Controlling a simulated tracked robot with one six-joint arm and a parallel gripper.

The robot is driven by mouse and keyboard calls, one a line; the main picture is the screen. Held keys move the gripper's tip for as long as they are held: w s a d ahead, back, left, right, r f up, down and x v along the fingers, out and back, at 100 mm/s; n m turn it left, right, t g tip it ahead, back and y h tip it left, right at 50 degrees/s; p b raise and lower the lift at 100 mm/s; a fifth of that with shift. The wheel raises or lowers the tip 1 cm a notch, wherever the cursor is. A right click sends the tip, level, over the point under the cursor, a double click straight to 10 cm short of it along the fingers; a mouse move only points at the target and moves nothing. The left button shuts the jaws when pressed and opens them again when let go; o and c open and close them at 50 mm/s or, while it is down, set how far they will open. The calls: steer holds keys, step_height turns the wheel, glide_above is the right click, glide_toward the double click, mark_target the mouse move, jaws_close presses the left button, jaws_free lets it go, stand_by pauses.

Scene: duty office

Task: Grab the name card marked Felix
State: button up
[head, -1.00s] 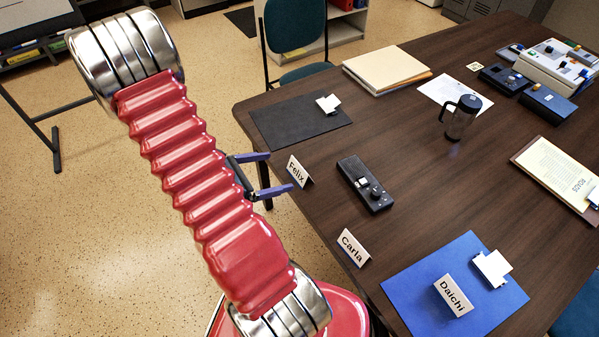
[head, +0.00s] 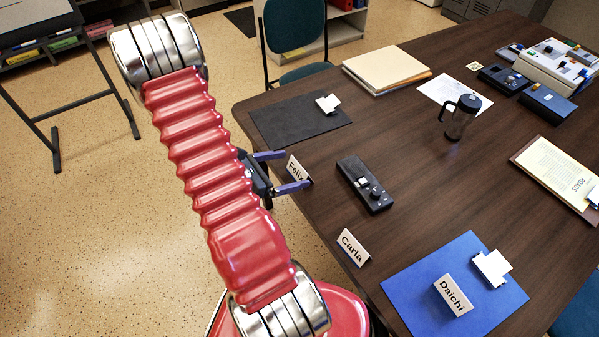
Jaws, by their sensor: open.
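The white name card marked Felix (head: 297,168) stands near the left edge of the dark wooden table (head: 410,215). My gripper (head: 298,171) is open, with two blue-purple fingers pointing right. One finger reaches just past the card's far side and the other crosses its near end, so the card shows between them. I cannot tell whether either finger touches it. Part of the card's last letter is covered by the near finger.
A card marked Carla (head: 353,247) and one marked Daichi (head: 453,295) stand nearer on the table; Daichi's is on a blue mat (head: 410,287). A black device (head: 365,184) lies right of Felix. A dark mat (head: 285,122) lies behind it.

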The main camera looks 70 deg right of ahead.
mark_target(297, 168)
steer(key=shift+x, duration=1.55)
steer(key=shift+x, duration=2.6)
steer(key=shift+a+f, duration=0.1)
steer(key=shift+f, duration=0.05)
steer(key=shift+c, duration=0.4)
steer(key=c, duration=1)
